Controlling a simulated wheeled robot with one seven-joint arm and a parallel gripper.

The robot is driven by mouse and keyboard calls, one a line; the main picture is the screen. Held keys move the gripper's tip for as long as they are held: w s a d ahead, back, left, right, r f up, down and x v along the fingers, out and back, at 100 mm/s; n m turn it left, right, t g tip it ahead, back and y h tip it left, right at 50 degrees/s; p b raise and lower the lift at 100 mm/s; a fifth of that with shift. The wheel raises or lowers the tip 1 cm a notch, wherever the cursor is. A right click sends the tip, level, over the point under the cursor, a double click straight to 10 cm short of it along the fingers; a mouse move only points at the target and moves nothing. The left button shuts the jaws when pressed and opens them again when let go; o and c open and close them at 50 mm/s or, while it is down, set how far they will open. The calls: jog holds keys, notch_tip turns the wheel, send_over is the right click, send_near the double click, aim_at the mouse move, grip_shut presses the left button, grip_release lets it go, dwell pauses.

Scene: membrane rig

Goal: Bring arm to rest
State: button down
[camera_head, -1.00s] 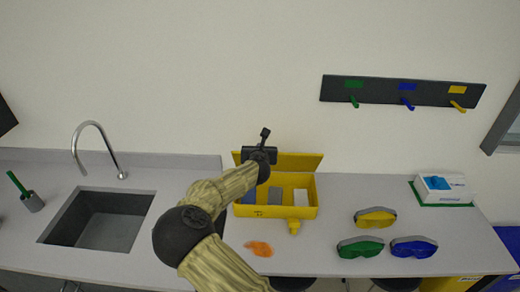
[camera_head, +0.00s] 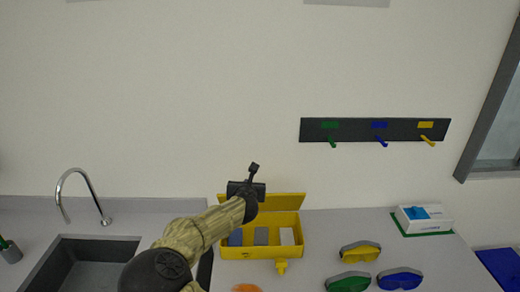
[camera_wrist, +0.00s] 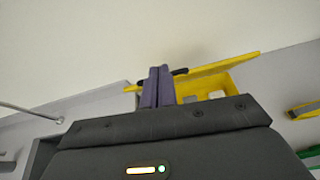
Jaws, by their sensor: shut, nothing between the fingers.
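My gripper (camera_head: 251,176) is up in the air in front of the wall in the head view, above the back of the yellow box. My arm reaches to it from the bottom of the picture. In the wrist view the two fingers of my gripper (camera_wrist: 158,84) are together, with nothing held. Behind them is the open yellow box (camera_wrist: 243,82), which also shows in the head view (camera_head: 263,250). It holds grey and white blocks, and its lid stands raised at the back.
A sink (camera_head: 90,268) with a faucet (camera_head: 82,190) is at left. Yellow goggles (camera_head: 360,251), green goggles (camera_head: 348,282) and blue goggles (camera_head: 400,279) lie at right. A white box (camera_head: 424,220) stands behind them. A hook rack (camera_head: 350,130) hangs on the wall. An orange item (camera_head: 246,288) lies in front.

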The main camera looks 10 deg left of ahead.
jog(key=s+d+f+m+g+h+b, duration=0.25)
jog(key=s+d+f+m, duration=0.2)
jog(key=d+m, duration=0.6)
jog(key=s+d+f+m+g+h+b, duration=0.1)
jog(key=s+d+f+m+g+h, duration=0.15)
jog(key=d+f+m, duration=0.75)
jog(key=s+d+r+m+g+y+b, duration=0.1)
jog(key=s+d+m+g+b, duration=0.2)
jog(key=s+m, duration=0.5)
jog(key=s+d+r+m+g+y+b, duration=0.1)
jog(key=s+m, duration=0.7)
jog(key=s, duration=0.9)
jog(key=d+g+y+b, duration=0.1)
jog(key=d+g+b, duration=0.1)
jog(key=d, duration=0.1)
jog(key=shift+s+d+r+y, duration=0.15)
jog(key=shift+d+r+y, duration=0.15)
jog(key=shift+r, duration=0.05)
